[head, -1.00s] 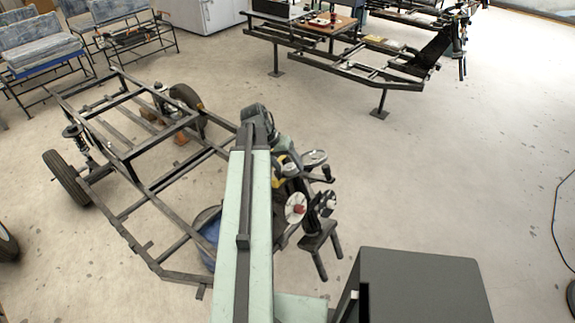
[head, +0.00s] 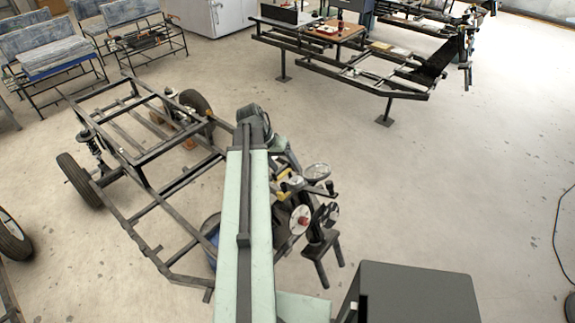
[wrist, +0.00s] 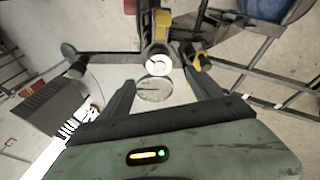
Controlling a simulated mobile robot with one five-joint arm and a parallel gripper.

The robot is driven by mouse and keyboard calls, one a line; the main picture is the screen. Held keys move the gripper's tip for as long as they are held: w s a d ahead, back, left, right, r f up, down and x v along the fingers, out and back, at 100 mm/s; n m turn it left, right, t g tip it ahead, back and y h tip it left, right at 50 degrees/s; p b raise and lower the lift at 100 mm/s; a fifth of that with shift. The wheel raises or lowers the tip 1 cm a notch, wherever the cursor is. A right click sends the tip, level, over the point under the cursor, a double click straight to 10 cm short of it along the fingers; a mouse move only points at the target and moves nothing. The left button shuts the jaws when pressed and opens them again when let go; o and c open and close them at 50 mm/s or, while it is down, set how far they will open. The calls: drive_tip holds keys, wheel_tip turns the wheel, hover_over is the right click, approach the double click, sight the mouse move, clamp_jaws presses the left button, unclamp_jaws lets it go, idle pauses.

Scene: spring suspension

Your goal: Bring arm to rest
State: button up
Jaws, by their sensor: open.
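My gripper (wrist: 162,82) shows in the wrist view, its two dark fingers spread apart with a clear gap between them. A pale round piece (wrist: 155,91) appears in that gap, and I cannot tell how far beyond the fingers it is. No finger visibly presses on anything. In the head view my pale green arm link (head: 244,220) reaches forward over the near end of a dark metal chassis frame (head: 160,212). Dark parts cluster around the arm's far end, so the gripper is hard to pick out there.
A blue drum (head: 211,250) stands inside the frame, partly behind my arm. A loose wheel (head: 13,238) is at the left edge. Seat benches (head: 45,58) stand at the back left, and a second raised frame (head: 350,76) stands behind. The floor on the right is open.

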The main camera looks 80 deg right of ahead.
drive_tip(key=shift+f, duration=0.1)
drive_tip(key=w+a+n+t+h, duration=0.1)
drive_tip(key=w+a+n, duration=0.3)
drive_tip(key=w, duration=0.8)
drive_tip(key=w+a+n+h, duration=0.1)
drive_tip(key=w+a, duration=0.4)
drive_tip(key=w, duration=0.8)
drive_tip(key=w+a+n+t, duration=0.2)
drive_tip(key=w+a+n, duration=0.2)
drive_tip(key=w+a, duration=1.15)
drive_tip(key=w+a+n+y, duration=0.1)
drive_tip(key=a+n, duration=0.2)
drive_tip(key=a, duration=0.8)
drive_tip(key=w+a+f+n+t+y, duration=0.1)
drive_tip(key=a+n, duration=0.3)
drive_tip(key=a, duration=0.8)
drive_tip(key=w+a+f+n+y, duration=0.1)
drive_tip(key=w+a+n, duration=0.2)
drive_tip(key=a, duration=0.9)
drive_tip(key=shift+w+n+t+y, duration=0.25)
drive_tip(key=shift+n+t+y, duration=0.05)
drive_tip(key=shift+y, duration=0.1)
